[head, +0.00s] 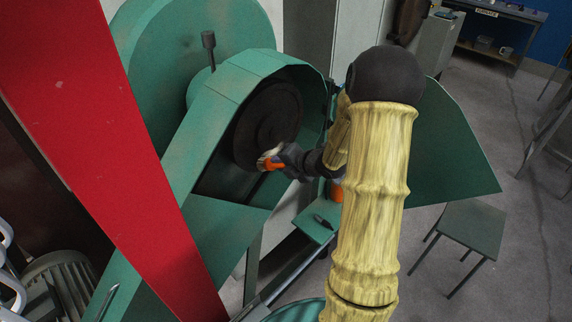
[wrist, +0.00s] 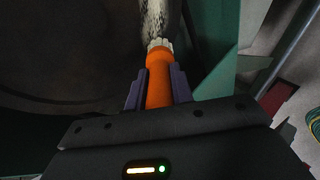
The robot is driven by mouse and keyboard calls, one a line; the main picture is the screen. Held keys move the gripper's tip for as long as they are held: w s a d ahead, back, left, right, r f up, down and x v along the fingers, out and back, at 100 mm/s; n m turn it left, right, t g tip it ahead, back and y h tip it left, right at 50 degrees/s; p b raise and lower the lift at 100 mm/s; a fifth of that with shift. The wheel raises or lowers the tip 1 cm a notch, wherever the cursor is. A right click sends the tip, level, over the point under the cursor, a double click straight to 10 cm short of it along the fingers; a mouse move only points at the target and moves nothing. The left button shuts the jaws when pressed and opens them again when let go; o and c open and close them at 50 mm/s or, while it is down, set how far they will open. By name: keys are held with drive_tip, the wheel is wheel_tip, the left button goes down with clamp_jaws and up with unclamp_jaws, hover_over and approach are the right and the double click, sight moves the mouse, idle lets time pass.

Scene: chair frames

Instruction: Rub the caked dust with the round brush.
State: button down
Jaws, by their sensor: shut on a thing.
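The round brush (head: 270,163) has an orange handle and pale bristles. My gripper (head: 284,161) is shut on its handle, and the bristles point away from the gripper. In the wrist view the orange handle (wrist: 159,82) sits between the two fingers, with the bristles (wrist: 155,22) at the top. The bristle end is at the dark round wheel (head: 268,122) inside the green housing, at its lower edge. I cannot tell if the bristles touch it. Caked dust cannot be made out clearly on the dark surface.
The green housing (head: 205,130) surrounds the wheel. A green panel (head: 450,150) stands open to the right. A red beam (head: 115,150) crosses the left. A stool (head: 473,228) stands on the floor at right.

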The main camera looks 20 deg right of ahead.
drive_tip(key=shift+s+a, duration=0.1)
drive_tip(key=shift+a, duration=0.15)
drive_tip(key=shift+r, duration=0.35)
drive_tip(key=shift+s, duration=0.1)
drive_tip(key=shift+d, duration=0.1)
drive_tip(key=shift+w+d+p, duration=0.45)
drive_tip(key=shift+d, duration=0.45)
drive_tip(key=shift+w+d+p, duration=0.4)
drive_tip(key=shift+d+p, duration=0.05)
drive_tip(key=shift+d, duration=0.4)
